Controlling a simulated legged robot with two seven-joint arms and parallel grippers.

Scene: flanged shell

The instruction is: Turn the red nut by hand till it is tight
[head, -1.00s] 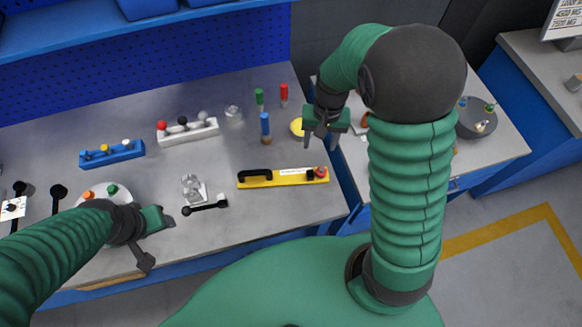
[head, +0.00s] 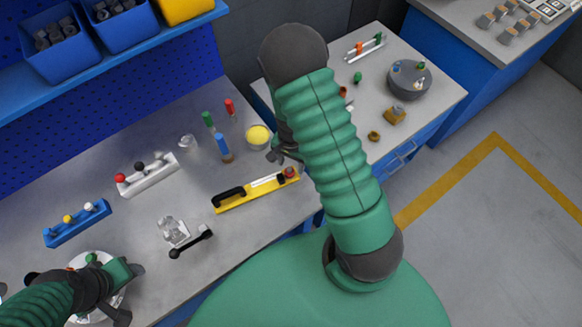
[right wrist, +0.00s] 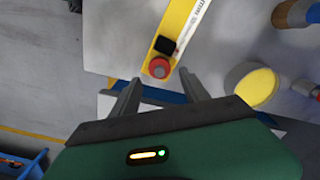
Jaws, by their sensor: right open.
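I cannot pick out a red nut for certain. A red round knob (head: 289,172) sits at the right end of a yellow bar (head: 240,194); the knob also shows in the right wrist view (right wrist: 159,67). A grey round flanged shell (head: 408,86) on the side table carries small coloured parts, blue and green among them. My right gripper (head: 284,156) is open and empty near the bar's red end, partly hidden by my arm; in the right wrist view its fingers (right wrist: 160,94) stand apart. My left gripper (head: 131,292) is open over the bench at lower left.
A yellow-topped cup (head: 258,136), a blue-handled tool (head: 222,146) and a white knob block (head: 148,176) stand on the bench. The side table also holds a brass block (head: 395,115) and a brass ring (head: 374,136). A gap separates bench and side table.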

